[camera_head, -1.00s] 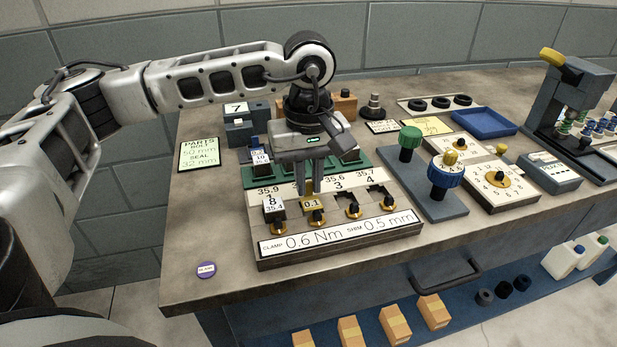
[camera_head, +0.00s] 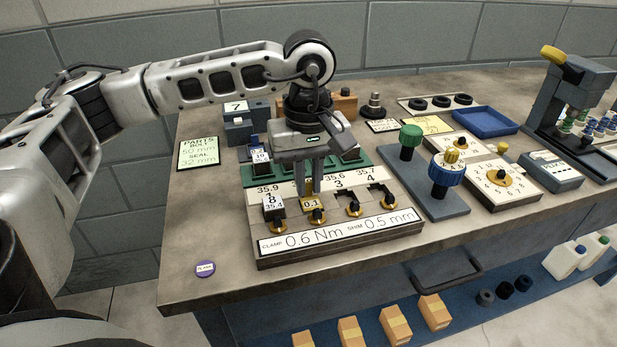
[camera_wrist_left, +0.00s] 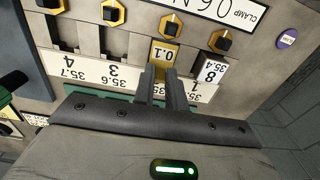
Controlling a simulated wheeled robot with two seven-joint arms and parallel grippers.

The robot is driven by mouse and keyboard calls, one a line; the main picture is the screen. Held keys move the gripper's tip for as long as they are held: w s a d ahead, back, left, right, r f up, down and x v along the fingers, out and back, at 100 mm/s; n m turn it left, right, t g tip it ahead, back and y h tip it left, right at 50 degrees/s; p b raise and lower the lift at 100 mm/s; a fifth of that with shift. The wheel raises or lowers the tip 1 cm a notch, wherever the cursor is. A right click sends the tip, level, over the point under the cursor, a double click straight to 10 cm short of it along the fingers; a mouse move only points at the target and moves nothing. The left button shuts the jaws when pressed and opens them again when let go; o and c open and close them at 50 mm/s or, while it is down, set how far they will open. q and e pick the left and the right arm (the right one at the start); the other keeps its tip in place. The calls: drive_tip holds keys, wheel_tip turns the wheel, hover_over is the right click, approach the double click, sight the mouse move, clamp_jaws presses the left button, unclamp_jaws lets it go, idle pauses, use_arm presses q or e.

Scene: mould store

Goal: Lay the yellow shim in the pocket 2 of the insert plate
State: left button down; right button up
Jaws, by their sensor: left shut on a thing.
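The yellow shim (camera_head: 314,204), marked 0.1, is at pocket 2 of the insert plate (camera_head: 345,244), just behind that pocket's black-and-gold clamp. My left gripper (camera_head: 309,188) points down over it, its fingers shut on the shim's upright part. In the left wrist view the shim (camera_wrist_left: 163,54) shows beyond the fingertips (camera_wrist_left: 160,74), between the pocket 1 block and the empty pocket 3. The fingers hide part of the shim and the pocket 2 label. I cannot tell if the shim lies fully on the pocket floor. My right gripper is not in view.
A block marked 8, 35.4 (camera_head: 273,207) stands in pocket 1. Pockets 3 and 4 look empty. A green rack (camera_head: 250,178) sits close behind the plate. A stand with green and blue knobs (camera_head: 447,172) is to the right. The bench's left front is clear except a purple disc (camera_head: 205,269).

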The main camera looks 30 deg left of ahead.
use_arm(q)
drive_tip(key=shift+f+b, duration=0.7)
drive_tip(key=shift+f, duration=0.05)
idle(0.3)
drive_tip(key=c, duration=1.3)
unclamp_jaws()
drive_tip(key=shift+c, duration=0.2)
drive_tip(key=c, duration=0.4)
drive_tip(key=shift+r, duration=0.2)
drive_tip(key=shift+r+p, duration=0.45)
drive_tip(key=shift+r, duration=0.15)
drive_tip(key=shift+r+p, duration=1.95)
drive_tip(key=shift+r, duration=1.05)
